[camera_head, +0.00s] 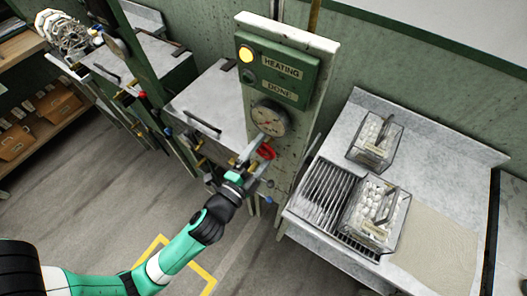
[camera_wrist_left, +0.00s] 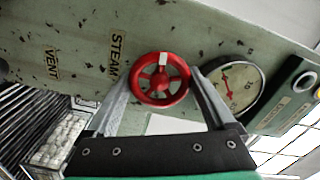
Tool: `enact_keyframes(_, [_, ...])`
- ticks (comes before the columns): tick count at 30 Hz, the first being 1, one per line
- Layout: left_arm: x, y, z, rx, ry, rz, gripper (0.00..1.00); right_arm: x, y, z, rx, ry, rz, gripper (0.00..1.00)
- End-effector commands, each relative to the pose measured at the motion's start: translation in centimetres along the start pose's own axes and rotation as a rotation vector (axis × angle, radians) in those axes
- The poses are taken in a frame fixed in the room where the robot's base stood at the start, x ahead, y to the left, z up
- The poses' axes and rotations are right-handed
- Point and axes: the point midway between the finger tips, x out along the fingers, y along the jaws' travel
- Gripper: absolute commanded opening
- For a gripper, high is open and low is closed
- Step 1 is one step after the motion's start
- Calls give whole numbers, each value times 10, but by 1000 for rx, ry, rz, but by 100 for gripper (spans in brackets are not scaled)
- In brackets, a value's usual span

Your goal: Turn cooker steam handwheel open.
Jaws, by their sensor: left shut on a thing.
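The red steam handwheel (camera_wrist_left: 159,79) sits on the green panel beside the STEAM label (camera_wrist_left: 116,53). It also shows in the head view (camera_head: 266,151), partly hidden by my gripper. My left gripper (camera_wrist_left: 161,80) has its two fingers on either side of the wheel's rim and is shut on it. In the head view the left gripper (camera_head: 252,158) reaches the panel from the lower left. A pale mark shows at the top of the rim in the wrist view. The pressure gauge (camera_head: 270,118) is just above the wheel. My right gripper is not seen.
The green box (camera_head: 277,68) above has a lit yellow HEATING lamp (camera_head: 246,54) and a DONE label. A metal table (camera_head: 330,150) on the right holds two baskets of white cocoons (camera_head: 375,136) and a slatted rack (camera_head: 328,197). Open floor lies at the lower left.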

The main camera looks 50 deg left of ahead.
Motion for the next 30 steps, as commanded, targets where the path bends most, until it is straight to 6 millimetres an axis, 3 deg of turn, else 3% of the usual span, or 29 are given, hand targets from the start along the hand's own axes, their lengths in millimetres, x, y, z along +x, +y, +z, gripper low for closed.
enact_keyframes(30, [0, 0, 1, -965, 2, -2, 33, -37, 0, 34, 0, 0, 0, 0])
